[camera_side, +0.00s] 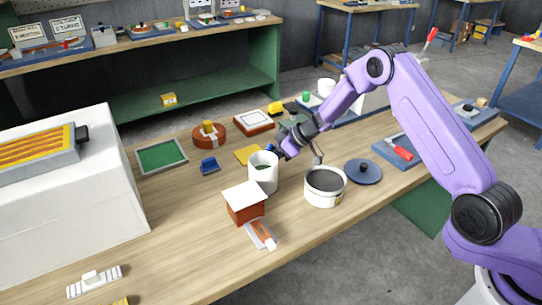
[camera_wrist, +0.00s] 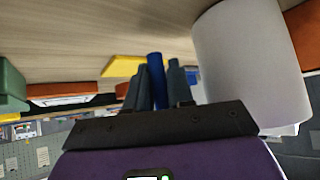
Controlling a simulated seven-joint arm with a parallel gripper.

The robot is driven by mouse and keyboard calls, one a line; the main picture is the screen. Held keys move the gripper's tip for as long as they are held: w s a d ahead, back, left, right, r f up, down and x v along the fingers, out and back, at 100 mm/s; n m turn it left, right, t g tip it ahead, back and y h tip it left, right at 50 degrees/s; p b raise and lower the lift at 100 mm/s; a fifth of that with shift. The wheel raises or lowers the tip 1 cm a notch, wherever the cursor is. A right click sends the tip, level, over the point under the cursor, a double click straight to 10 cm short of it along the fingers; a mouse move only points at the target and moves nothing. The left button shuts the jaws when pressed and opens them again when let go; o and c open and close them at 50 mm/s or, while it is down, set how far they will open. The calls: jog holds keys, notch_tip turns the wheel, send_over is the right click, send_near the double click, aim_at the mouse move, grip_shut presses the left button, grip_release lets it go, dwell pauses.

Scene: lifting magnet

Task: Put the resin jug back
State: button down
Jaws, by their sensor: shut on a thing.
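The white resin jug (camera_side: 264,181) stands upright near the middle of the workbench, with dark green showing inside its mouth. Its white wall also fills the right of the wrist view (camera_wrist: 250,65). My gripper (camera_side: 282,152) is at the jug's far right side. In the wrist view my gripper (camera_wrist: 157,88) has its dark fingers shut on a blue upright bar (camera_wrist: 156,75) beside the white wall. The bar looks like the jug's handle; where it joins the jug is hidden. I cannot tell whether the jug's base touches the bench.
A brown box with white top (camera_side: 246,207) and a trowel (camera_side: 262,235) are in front of the jug. A white pot (camera_side: 325,190) and dark lid (camera_side: 363,171) lie right. A yellow pad (camera_side: 247,154) and blue block (camera_side: 208,165) are behind left.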

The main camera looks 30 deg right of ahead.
jog(key=c, duration=1)
grip_release()
jog(key=shift+f, duration=0.1)
jog(key=shift+s+d+r, duration=0.1)
jog(key=shift+d+r, duration=0.05)
jog(key=shift+r, duration=0.2)
jog(key=v, duration=1.1)
jog(key=shift+s+r, duration=0.2)
jog(key=shift+d, duration=0.1)
